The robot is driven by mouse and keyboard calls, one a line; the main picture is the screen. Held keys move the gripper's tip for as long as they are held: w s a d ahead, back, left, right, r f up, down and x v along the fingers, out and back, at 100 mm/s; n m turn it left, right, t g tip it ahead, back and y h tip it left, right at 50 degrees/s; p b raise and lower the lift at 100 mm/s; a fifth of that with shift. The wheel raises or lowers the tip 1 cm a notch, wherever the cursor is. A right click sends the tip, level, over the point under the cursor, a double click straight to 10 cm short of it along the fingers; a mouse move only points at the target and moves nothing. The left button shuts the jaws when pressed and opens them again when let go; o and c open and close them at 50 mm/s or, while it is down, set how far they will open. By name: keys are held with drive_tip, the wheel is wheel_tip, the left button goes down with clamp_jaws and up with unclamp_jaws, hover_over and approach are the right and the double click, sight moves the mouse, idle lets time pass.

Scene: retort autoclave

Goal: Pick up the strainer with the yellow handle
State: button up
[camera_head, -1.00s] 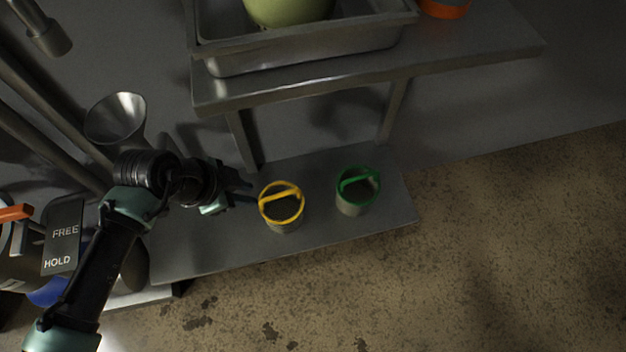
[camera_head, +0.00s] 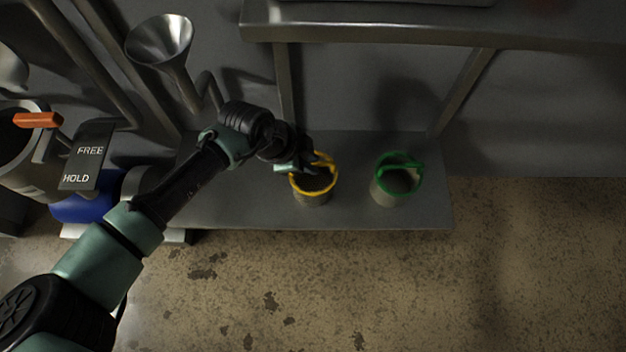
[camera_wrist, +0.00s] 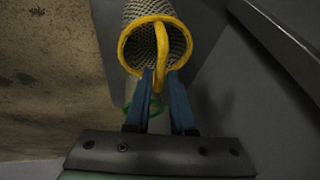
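The strainer with the yellow handle (camera_head: 313,198) stands upright on the low grey shelf, with a yellow rim and a mesh body. It also shows in the wrist view (camera_wrist: 127,46), its handle crossing the opening. My gripper (camera_head: 308,168) is at its handle, over the rim. In the wrist view, the blue fingertips of my gripper (camera_wrist: 161,80) lie on either side of the near end of the handle. A gap shows between the fingers, so they look open around the handle. My gripper hides part of the handle in the head view.
A green-handled strainer (camera_head: 388,192) stands just right of the yellow one on the low shelf (camera_head: 350,213). A steel table edge (camera_head: 400,30) and its legs rise behind. A metal funnel (camera_head: 160,42) is at the upper left. Open floor lies in front.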

sight(313, 177)
drive_tip(key=b+x, duration=0.1)
drive_tip(key=x, duration=0.2)
drive_tip(key=shift+r, duration=0.1)
drive_tip(key=shift+c, duration=0.2)
clamp_jaws()
idle(1.1)
